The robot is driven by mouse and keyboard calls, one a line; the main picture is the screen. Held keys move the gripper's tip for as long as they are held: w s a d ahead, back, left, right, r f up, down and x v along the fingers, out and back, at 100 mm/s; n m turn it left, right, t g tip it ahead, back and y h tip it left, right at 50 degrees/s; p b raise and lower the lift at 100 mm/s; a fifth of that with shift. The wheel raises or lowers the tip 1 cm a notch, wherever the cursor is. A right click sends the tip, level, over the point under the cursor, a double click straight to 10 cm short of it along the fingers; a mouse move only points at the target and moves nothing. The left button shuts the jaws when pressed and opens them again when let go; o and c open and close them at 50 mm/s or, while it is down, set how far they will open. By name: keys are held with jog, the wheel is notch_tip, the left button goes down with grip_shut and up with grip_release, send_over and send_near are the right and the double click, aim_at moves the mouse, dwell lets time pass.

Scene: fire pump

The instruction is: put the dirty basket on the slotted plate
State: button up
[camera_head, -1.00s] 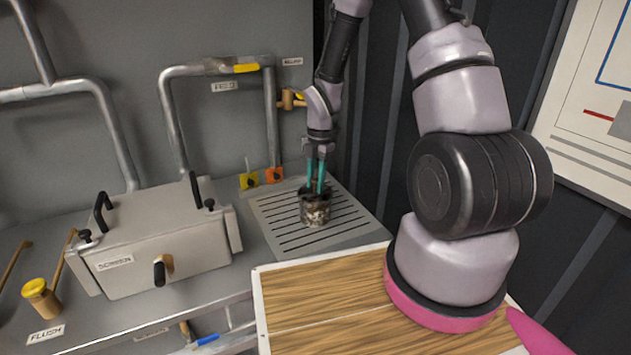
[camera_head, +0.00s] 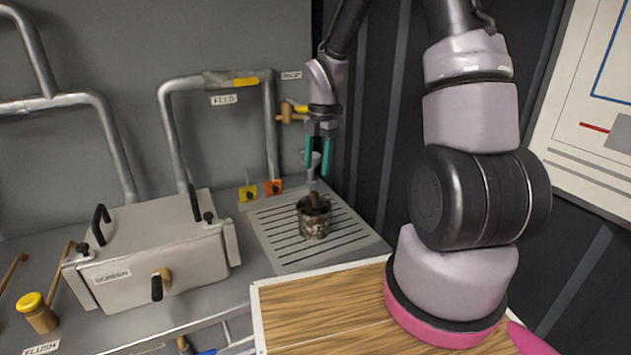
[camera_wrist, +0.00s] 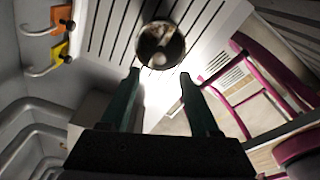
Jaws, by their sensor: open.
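The dirty basket (camera_head: 314,222) is a small, stained, dark-rimmed cylinder with a brown knob or handle in its top. It stands upright on the slotted plate (camera_head: 278,243), a grey plate with long dark slots. In the wrist view the basket (camera_wrist: 160,46) lies beyond the fingertips, with the slotted plate (camera_wrist: 207,20) around it. My gripper (camera_head: 319,158) is open and empty, above the basket and clear of it. Its two green fingers (camera_wrist: 157,80) are spread apart in the wrist view.
A grey box labelled SCREEN (camera_head: 150,255) with black handles stands left of the plate. Yellow (camera_head: 248,193) and orange (camera_head: 273,188) tagged fittings and pipes are behind. A wooden board (camera_head: 320,300) lies in front. A dark ribbed wall is at the right.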

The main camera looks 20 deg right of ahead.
jog(key=s+d+r+m+t, duration=0.2)
jog(key=s+r+m, duration=0.2)
jog(key=r+m, duration=0.5)
jog(key=s+d+r+m+t, duration=0.15)
jog(key=s+r+m, duration=0.35)
jog(key=r, duration=0.7)
jog(key=s+r+m+t, duration=0.4)
jog(key=s+r+m, duration=0.4)
jog(key=m, duration=0.7)
jog(key=s, duration=0.2)
jog(key=shift+s+d+r+y, duration=0.15)
jog(key=shift+s+d+y, duration=0.1)
jog(key=shift+s+y, duration=0.15)
jog(key=shift+t, duration=0.25)
